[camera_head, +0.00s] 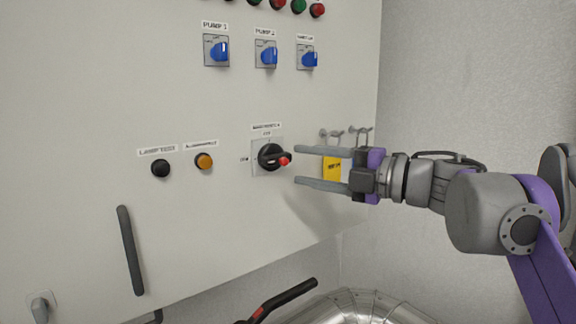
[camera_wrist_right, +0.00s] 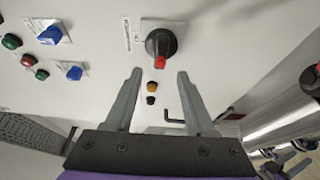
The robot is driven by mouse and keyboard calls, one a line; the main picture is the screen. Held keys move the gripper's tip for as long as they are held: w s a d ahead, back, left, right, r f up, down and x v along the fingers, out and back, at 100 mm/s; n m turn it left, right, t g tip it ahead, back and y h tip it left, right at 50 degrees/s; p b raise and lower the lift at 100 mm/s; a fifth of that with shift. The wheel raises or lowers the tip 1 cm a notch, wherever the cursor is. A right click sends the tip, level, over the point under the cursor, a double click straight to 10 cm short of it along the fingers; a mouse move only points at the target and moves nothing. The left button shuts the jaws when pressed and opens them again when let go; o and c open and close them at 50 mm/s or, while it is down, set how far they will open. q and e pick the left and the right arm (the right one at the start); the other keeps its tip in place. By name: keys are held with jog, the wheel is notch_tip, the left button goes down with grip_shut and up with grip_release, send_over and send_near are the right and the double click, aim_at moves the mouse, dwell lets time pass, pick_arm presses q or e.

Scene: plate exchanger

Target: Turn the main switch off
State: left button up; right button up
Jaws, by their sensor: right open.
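The main switch (camera_head: 270,157) is a black rotary knob with a red tip on a grey plate on the cabinet front, with a label above it. It also shows in the right wrist view (camera_wrist_right: 160,44), beyond the fingertips. Its handle lies roughly sideways in the head view, red tip to the right. My right gripper (camera_head: 296,165) is open and empty. Its two fingers, one above the other in the head view, point left, with the tips just right of the red tip. Contact cannot be told.
The cabinet door (camera_head: 90,90) carries blue pump switches (camera_head: 218,51) above, and a black button (camera_head: 160,168) and an orange button (camera_head: 204,161) to the left. A yellow tag (camera_head: 332,168) hangs behind my right gripper. A black door handle (camera_head: 130,250) and metal piping (camera_head: 355,308) are below.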

jog(key=v, duration=0.5)
jog(key=shift+d, duration=0.1)
jog(key=w+d+f+m+t+h, duration=0.1)
jog(key=w+d+m+t+h, duration=0.25)
jog(key=m+t, duration=0.35)
jog(key=d+f+m+t+h, duration=0.1)
jog(key=d+f+m+h, duration=0.45)
jog(key=f+m, duration=0.25)
jog(key=d+f+m+h, duration=0.5)
jog(key=f+m+h, duration=0.2)
jog(key=f, duration=0.1)
jog(key=s+f+m+g+h, duration=0.1)
jog(key=s+f+m+g, duration=0.25)
jog(key=f, duration=0.55)
jog(key=s+f+m+g+h, duration=0.1)
jog(key=s+f+m+g, duration=0.1)
jog(key=s+f, duration=0.5)
jog(key=s+a+f+m+g+y, duration=0.1)
jog(key=s+a+f+g, duration=0.1)
jog(key=s+f, duration=0.4)
jog(key=s+a+f+m+g+y, duration=0.1)
jog(key=s+a+f+g, duration=0.2)
jog(key=f, duration=1.1)
jog(key=s+g, duration=0.1)
jog(key=s, duration=0.2)
jog(key=shift+s+a+y, duration=0.25)
jog(key=shift+a+y, duration=0.05)
jog(key=shift+y, duration=0.1)
